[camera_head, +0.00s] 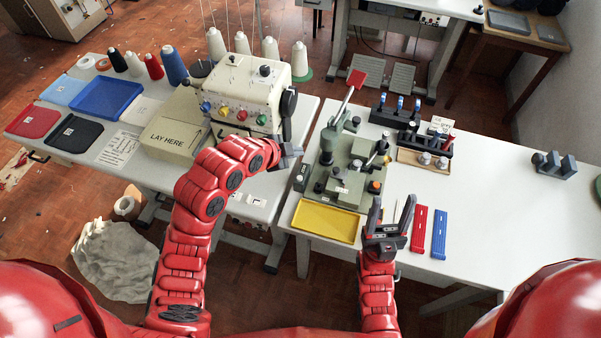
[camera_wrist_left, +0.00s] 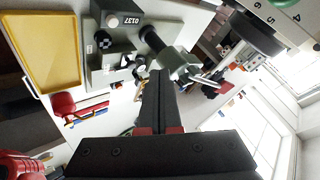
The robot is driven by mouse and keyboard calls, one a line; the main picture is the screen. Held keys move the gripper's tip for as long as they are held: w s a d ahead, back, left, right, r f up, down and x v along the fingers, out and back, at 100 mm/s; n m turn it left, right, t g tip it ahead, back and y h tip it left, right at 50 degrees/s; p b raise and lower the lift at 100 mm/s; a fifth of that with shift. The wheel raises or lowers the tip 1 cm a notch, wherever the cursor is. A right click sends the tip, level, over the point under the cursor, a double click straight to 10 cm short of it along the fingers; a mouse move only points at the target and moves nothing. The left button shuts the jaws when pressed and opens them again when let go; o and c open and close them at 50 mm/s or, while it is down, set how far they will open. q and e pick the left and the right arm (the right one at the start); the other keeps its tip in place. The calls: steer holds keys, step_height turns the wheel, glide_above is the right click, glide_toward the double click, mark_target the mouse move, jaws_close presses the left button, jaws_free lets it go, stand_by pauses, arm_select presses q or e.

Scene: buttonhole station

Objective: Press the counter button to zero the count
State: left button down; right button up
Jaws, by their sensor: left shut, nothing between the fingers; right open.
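The grey-green buttonhole machine (camera_head: 345,160) stands on the right-hand white table. In the left wrist view, its counter (camera_wrist_left: 131,20) reads 0137, and a pale round button (camera_wrist_left: 112,20) sits beside the digits. My left gripper (camera_head: 296,153) is to the left of the machine, apart from the counter. In its wrist view the left fingers (camera_wrist_left: 160,74) are shut together and empty, and they point up toward a dark cylinder and metal head of the machine. My right gripper (camera_head: 392,204) is open and empty, in front of the machine and right of the yellow tray.
The yellow tray (camera_head: 325,221) lies in front of the machine. Red (camera_head: 419,229) and blue (camera_head: 439,233) strips lie right of my right gripper. A cream machine (camera_head: 240,95) with coloured knobs stands behind my left arm.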

arm_select(q)
steer(key=shift+s+a+f, duration=0.1)
steer(key=shift+s+f, duration=0.05)
steer(key=shift+s, duration=0.05)
stand_by(0.3)
steer(key=b, duration=0.3)
glide_above(300, 178)
steer(key=a, duration=0.1)
steer(key=f, duration=0.8)
steer(key=shift+s+a, duration=0.1)
steer(key=shift+s, duration=0.15)
steer(key=shift+f+b, duration=0.4)
steer(key=shift+b, duration=0.1)
stand_by(0.8)
